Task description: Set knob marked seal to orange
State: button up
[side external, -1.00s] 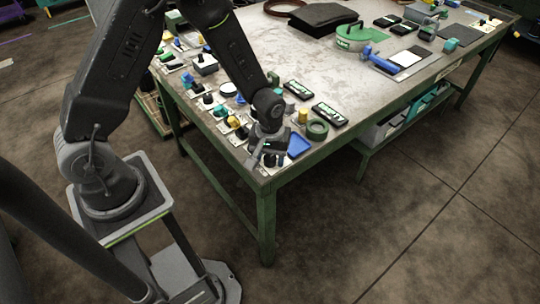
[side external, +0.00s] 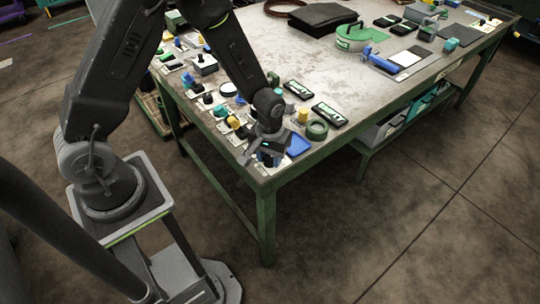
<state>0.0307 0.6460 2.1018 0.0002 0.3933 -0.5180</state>
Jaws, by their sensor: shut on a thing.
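My gripper (side external: 265,157) is low over the near-left corner of the green-framed table (side external: 262,172), shut on a small knob there. My wrist and fingers hide most of that knob, so its pointer and colour marks cannot be made out. Several knobs and switches on light plates run along the table's left edge, among them one with a yellow part (side external: 234,122) and dark ones just behind it. The lettering on the plates is too small to read, so I cannot tell which is marked seal.
A blue tray (side external: 299,145) lies just right of my gripper. The middle of the tabletop is clear.

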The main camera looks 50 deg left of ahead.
aim_at(270, 157)
jog(key=m, duration=0.5)
jog(key=shift+m, duration=2.4)
jog(key=o, duration=0.9)
jog(key=shift+r, duration=0.1)
notch_tip(270, 157, up, 14)
jog(key=shift+f, duration=0.2)
